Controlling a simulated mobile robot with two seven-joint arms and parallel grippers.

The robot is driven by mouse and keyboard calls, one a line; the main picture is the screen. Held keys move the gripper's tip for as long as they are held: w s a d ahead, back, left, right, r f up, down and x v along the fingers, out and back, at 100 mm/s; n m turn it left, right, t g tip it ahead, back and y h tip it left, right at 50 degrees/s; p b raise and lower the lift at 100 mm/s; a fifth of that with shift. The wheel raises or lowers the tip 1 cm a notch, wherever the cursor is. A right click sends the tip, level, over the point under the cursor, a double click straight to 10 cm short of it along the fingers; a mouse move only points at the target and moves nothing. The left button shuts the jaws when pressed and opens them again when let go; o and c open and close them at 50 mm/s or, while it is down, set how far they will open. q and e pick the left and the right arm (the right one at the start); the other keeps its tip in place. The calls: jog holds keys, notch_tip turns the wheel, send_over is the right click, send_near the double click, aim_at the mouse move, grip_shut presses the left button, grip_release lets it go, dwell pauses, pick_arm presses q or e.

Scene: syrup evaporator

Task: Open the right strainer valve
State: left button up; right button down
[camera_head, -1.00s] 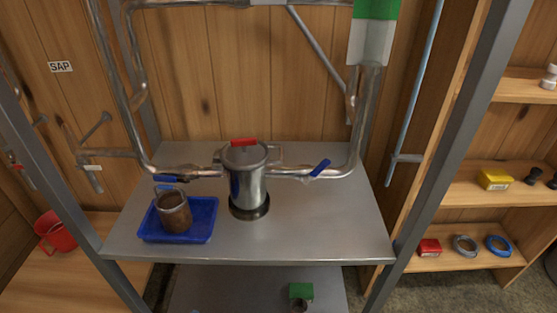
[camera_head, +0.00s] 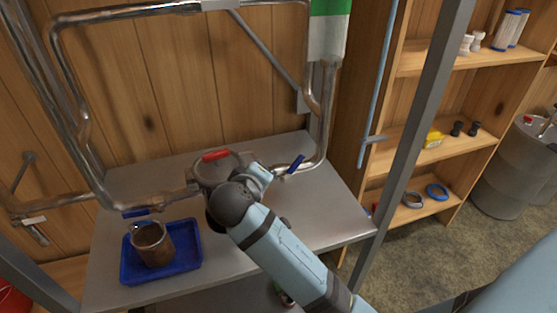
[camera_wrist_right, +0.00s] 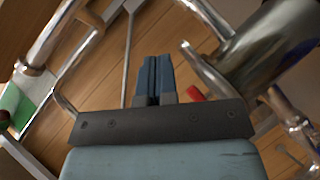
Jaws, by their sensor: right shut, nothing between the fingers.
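The right valve's blue handle (camera_head: 291,165) slants up to the right on the pipe right of the metal strainer canister. The canister's red-handled lid (camera_head: 216,155) shows behind my right arm, which hides most of its body. The left valve's blue handle (camera_head: 135,212) lies low beside the left pipe. My right gripper (camera_wrist_right: 157,78) is shut and empty in the right wrist view. In the head view its hand is just left of the right blue handle; its fingertips are hard to make out, so I cannot tell if they touch it. My left gripper is not in view.
A blue tray (camera_head: 189,262) holding a brown cup (camera_head: 152,244) stands on the metal table (camera_head: 330,222), left of my arm. A grey frame post (camera_head: 408,150) rises at the right. Shelves (camera_head: 455,58) stand behind it. The table's right part is clear.

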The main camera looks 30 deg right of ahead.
jog(key=r, duration=0.2)
jog(key=p, duration=0.2)
send_near(292, 170)
jog(key=w+d, duration=0.5)
jog(key=shift+w+f+m+g+h, duration=0.15)
jog(key=shift+f+m+g+h, duration=0.15)
jog(key=shift+f+h, duration=0.1)
jog(key=shift+w, duration=0.1)
